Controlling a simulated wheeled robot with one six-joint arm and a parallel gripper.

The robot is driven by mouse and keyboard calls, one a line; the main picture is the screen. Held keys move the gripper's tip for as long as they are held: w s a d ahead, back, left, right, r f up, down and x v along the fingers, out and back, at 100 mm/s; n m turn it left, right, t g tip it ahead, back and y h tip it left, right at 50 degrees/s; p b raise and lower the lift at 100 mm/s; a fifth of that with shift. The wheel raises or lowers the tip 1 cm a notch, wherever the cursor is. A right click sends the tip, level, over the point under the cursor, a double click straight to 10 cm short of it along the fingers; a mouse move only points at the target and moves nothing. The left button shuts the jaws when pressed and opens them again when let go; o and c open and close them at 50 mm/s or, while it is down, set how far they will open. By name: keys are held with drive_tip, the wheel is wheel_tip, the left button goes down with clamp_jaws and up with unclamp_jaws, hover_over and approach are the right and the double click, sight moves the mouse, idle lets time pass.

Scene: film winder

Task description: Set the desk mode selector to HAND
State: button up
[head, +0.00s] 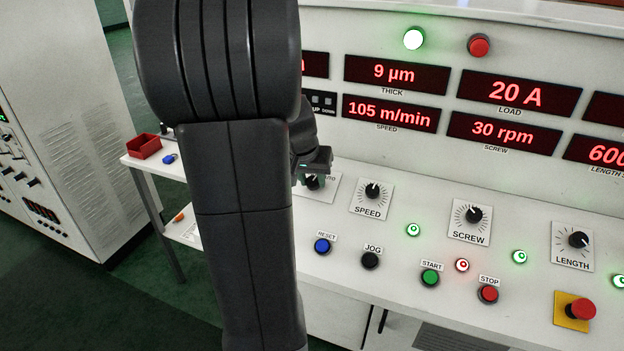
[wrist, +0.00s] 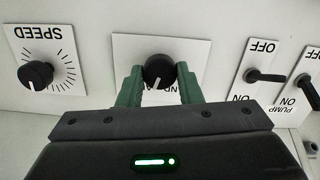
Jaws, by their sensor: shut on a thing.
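The mode selector is a black knob (wrist: 159,72) with a white pointer line on a white plate (wrist: 125,48). In the wrist view its pointer tilts toward the lower left, toward a label partly hidden by my gripper. My gripper (wrist: 160,85) has its two green fingers on either side of the knob and is shut on it. In the head view the selector knob (head: 312,183) shows just right of my arm, with my gripper (head: 314,178) at it. Part of its plate (head: 322,192) shows, and my arm hides the rest.
The SPEED knob (head: 372,191) is right of the selector, with the SCREW knob (head: 474,214) farther right. RESET (head: 322,246) and JOG (head: 370,260) buttons sit in front. In the wrist view, an OFF/ON switch (wrist: 265,76) and a pump switch (wrist: 308,88) stand beside the selector.

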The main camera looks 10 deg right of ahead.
drive_tip(key=n, duration=0.4)
drive_tip(key=shift+n, duration=0.3)
drive_tip(key=n, duration=0.4)
drive_tip(key=shift+a+n+h, duration=0.1)
drive_tip(key=shift+n+h, duration=0.2)
drive_tip(key=o, duration=1)
drive_tip(key=shift+r, duration=0.1)
drive_tip(key=b+v, duration=0.1)
drive_tip(key=v, duration=1.2)
drive_tip(key=shift+a+r, duration=0.1)
drive_tip(key=shift+r, duration=0.25)
